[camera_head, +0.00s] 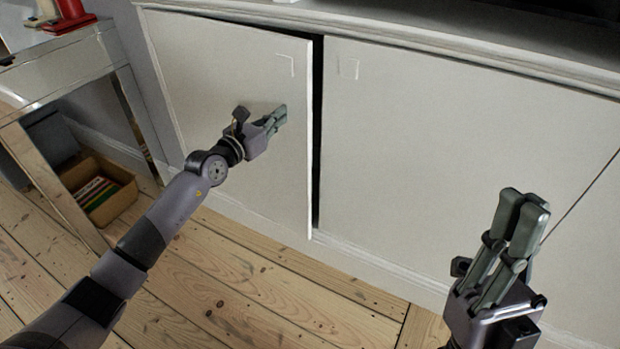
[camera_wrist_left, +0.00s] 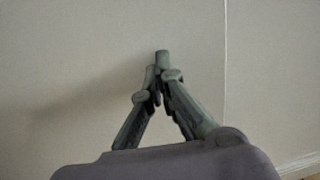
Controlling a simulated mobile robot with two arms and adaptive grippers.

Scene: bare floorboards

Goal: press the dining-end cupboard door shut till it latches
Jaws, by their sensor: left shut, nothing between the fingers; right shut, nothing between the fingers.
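The cupboard door (camera_head: 225,65) on the left stands slightly ajar, with a dark gap along its right edge beside the neighbouring door. My left gripper (camera_head: 279,117) is shut and empty, with its fingertips at or very near the door's face, toward its free right edge. In the left wrist view the closed fingers (camera_wrist_left: 161,60) point at the pale door panel (camera_wrist_left: 90,50), and the door's edge line runs to their right. I cannot tell for sure whether they touch. My right gripper (camera_head: 526,200) is shut and empty, in front of the cupboard at the right.
The neighbouring door (camera_head: 420,140) is flush with the cupboard front. A mirrored side table (camera_head: 60,65) with red objects (camera_head: 68,14) stands at the left. A wooden box (camera_head: 110,200) of thin items sits below it. Bare floorboards (camera_head: 240,290) lie clear in front.

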